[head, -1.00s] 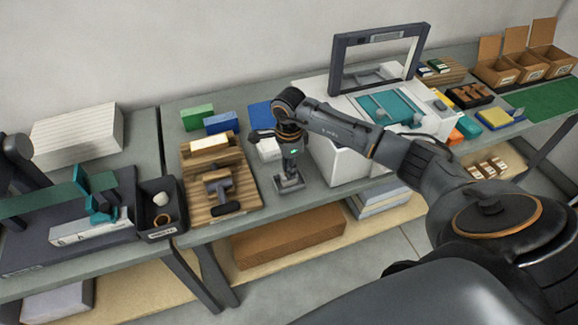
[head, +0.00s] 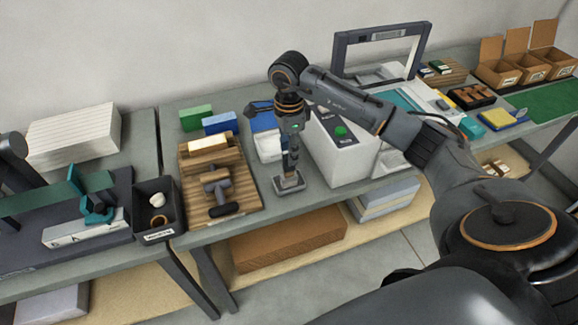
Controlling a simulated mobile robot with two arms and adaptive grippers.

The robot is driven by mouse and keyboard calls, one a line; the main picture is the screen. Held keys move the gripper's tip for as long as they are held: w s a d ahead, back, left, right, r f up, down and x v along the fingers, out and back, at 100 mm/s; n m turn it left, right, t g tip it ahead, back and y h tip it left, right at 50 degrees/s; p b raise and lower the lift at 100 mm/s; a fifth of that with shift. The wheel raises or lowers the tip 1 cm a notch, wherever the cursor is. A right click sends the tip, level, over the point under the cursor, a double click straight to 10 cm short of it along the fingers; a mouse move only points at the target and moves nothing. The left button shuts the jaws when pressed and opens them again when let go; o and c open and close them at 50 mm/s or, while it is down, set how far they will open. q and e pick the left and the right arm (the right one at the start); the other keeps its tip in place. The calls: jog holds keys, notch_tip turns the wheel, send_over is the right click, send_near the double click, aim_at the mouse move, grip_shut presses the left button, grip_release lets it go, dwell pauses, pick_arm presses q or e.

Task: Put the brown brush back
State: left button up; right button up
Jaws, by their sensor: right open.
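My right gripper (head: 290,150) points straight down over a small grey stand (head: 289,184) on the middle table. Its jaws are open; the fingers and the stand's upright blend together, so I cannot tell whether they touch. A brown T-shaped tool (head: 215,182) lies on the slatted wooden board (head: 243,197) to the left of the stand. A dark roller-like piece (head: 224,209) lies in front of it. I cannot tell for certain which piece is the brown brush. My left gripper is out of view.
Green (head: 196,117) and blue (head: 221,123) blocks stand behind the board. A black bin (head: 157,208) is on the left table. Open cardboard boxes (head: 500,70) are far right.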

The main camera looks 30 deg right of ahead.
jog(key=shift+r+b, duration=0.4)
jog(key=shift+r, duration=1.95)
